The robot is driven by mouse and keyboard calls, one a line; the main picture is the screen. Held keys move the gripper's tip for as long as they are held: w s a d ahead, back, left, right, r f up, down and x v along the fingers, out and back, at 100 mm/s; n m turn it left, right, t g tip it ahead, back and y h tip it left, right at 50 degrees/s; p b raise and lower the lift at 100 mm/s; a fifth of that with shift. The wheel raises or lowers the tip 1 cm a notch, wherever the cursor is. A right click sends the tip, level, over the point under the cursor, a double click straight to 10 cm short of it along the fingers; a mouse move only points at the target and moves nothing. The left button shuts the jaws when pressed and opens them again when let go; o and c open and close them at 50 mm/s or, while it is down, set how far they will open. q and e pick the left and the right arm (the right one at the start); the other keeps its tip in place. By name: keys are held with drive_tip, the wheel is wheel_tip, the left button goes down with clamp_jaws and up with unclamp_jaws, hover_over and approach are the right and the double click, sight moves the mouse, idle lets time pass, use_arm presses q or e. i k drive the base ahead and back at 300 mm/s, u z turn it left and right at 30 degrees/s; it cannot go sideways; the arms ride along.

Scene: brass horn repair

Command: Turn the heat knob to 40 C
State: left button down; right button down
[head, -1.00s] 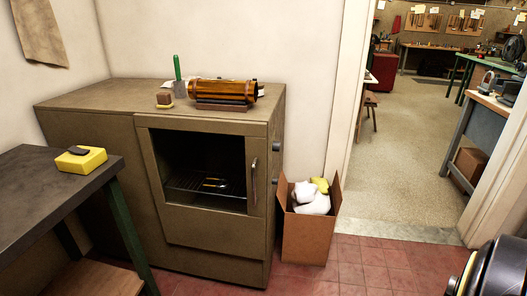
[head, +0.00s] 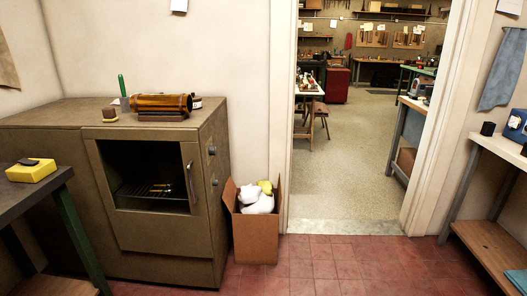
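An olive-brown oven cabinet (head: 154,237) stands against the wall at the left, its front window showing a dark inside with a rack and small bright items. Two round grey knobs sit on its right side face, an upper knob (head: 212,151) and a lower knob (head: 215,183). Their markings are too small to read, so I cannot tell which is the heat knob or its setting. A vertical handle (head: 190,183) is on the front door. Neither of my grippers shows in the head view.
A cardboard box (head: 256,240) with white and yellow cloths stands right of the oven, close to the knob side. An amber cylinder (head: 162,102) lies on the oven top. A dark bench (head: 28,192) is at left, a shelf bench (head: 490,240) at right. Red tiled floor (head: 345,266) and a doorway are clear.

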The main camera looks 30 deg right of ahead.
sight(212, 150)
drive_tip(key=z, duration=0.65)
drive_tip(key=i, duration=0.5)
drive_tip(key=u, duration=0.5)
drive_tip(key=k, duration=0.55)
drive_tip(key=z, duration=0.55)
drive_tip(key=i, duration=1.85)
drive_tip(key=u, duration=0.9)
drive_tip(key=i, duration=0.15)
drive_tip(key=u, duration=0.3)
